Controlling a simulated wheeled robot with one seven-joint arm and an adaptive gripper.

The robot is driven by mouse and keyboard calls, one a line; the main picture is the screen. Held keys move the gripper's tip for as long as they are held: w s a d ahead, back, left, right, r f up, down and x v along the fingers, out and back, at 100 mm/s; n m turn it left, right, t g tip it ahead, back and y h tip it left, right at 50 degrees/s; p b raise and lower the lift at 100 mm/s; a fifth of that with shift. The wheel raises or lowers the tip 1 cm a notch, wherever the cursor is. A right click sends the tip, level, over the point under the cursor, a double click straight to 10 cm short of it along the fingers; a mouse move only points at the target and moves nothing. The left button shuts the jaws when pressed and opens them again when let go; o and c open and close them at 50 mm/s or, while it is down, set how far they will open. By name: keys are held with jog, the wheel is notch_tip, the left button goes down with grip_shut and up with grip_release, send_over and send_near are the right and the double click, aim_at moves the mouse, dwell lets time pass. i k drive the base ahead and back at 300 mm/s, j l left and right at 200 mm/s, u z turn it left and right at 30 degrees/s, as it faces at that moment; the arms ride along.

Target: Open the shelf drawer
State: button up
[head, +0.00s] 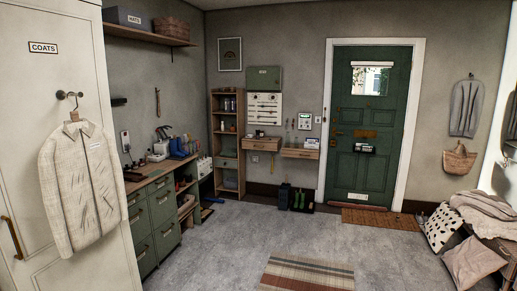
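Several drawer fronts show in the head view, and I cannot tell which one is meant by the shelf drawer. A tall wooden shelf unit (213,135) stands in the far left corner, with what looks like a drawer front (228,163) at mid height. To its right, a wooden wall shelf with a drawer (262,145) hangs on the back wall. A second wall shelf with a drawer (299,153) hangs closer to the green door. All of these look shut, though they are small and far off. My gripper is not in view.
A green drawer cabinet (158,222) with a cluttered wooden top lines the left wall, beyond a cream coat cupboard (70,262). Boots (296,198) stand below the wall shelves. A striped rug (307,273) lies on the open grey floor. A bench with blankets (480,215) is at right.

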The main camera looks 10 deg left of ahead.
aim_at(270, 146)
jog(key=i+j+u, duration=0.15)
jog(key=i+u, duration=0.3)
jog(key=i, duration=0.65)
jog(key=i+u, duration=0.1)
jog(key=i, duration=4.4)
jog(key=i+z, duration=0.15)
jog(key=i, duration=0.35)
jog(key=i+j+z, duration=0.1)
jog(key=i, duration=0.45)
jog(key=i+j+z, duration=0.15)
jog(key=i, duration=0.35)
jog(key=i+j+z, duration=0.15)
jog(key=i, duration=0.35)
jog(key=i+j+z, duration=0.15)
jog(key=i, duration=0.35)
jog(key=j, duration=0.1)
